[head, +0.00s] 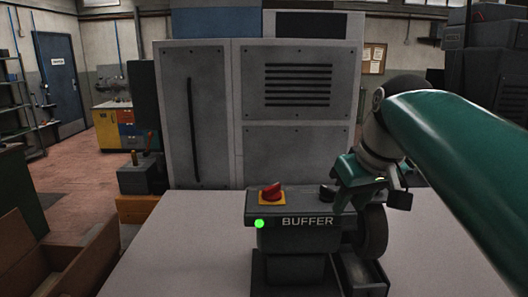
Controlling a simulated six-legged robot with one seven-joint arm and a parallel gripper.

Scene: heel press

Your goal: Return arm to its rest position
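My teal arm (455,150) reaches in from the right side of the head view. It bends down at a grey-and-dark wrist (378,140). My gripper (372,192) points down at the right end of the buffer machine (292,238), just above or in front of its dark wheel (373,232). I cannot tell whether it touches the machine. Its fingertips are small and dark against the machine, so its opening is unclear. I see nothing clearly held in it.
The buffer has a red knob (271,192) on a yellow plate and a lit green light (259,224). It stands on a light grey table (180,255), clear to the left. A large grey cabinet (262,110) rises behind. A wooden crate (62,262) stands at lower left.

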